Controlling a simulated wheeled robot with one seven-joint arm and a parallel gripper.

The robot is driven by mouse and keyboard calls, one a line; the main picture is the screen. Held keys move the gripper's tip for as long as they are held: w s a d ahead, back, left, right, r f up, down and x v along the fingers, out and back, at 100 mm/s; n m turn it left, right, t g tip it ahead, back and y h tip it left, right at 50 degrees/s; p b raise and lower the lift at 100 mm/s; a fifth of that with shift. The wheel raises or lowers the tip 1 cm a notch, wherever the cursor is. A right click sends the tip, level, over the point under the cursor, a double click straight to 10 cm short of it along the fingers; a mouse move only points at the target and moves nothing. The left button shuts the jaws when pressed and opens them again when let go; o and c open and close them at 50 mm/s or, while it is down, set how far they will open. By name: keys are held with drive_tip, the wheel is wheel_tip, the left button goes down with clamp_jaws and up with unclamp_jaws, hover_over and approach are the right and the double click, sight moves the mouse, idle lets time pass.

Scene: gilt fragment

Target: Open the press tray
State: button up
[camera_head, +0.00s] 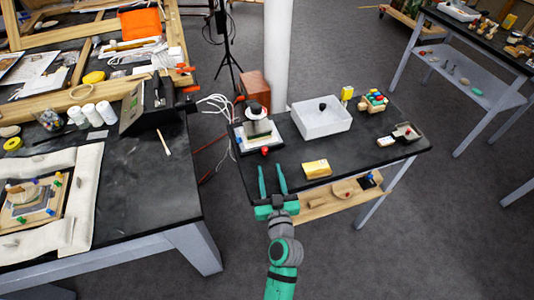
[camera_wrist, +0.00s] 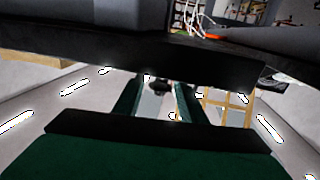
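A small press (camera_head: 258,128) stands at the left end of the dark table, with a dark round top, a pale base and a red knob (camera_head: 265,151) at its front edge. I cannot tell whether its tray is open or shut. My gripper (camera_head: 272,168) is at the table's front left, just in front of the press and the red knob. Its two green fingers are apart with nothing seen between them. In the wrist view the fingers (camera_wrist: 157,88) also stand apart, and a small dark shape shows between them, too unclear to name.
A white bin (camera_head: 322,130) stands right of the press. A yellow block (camera_head: 317,169) lies right of my gripper. A small grey tray (camera_head: 407,133) is at the right end. A white column (camera_head: 277,50) rises behind. A cluttered bench (camera_head: 150,190) is at left.

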sight(265, 152)
drive_tip(key=w, duration=0.2)
drive_tip(key=w+a, duration=0.1)
drive_tip(key=w, duration=0.4)
drive_tip(key=shift+w+a, duration=0.15)
drive_tip(key=shift+w, duration=0.15)
drive_tip(key=shift+c, duration=0.6)
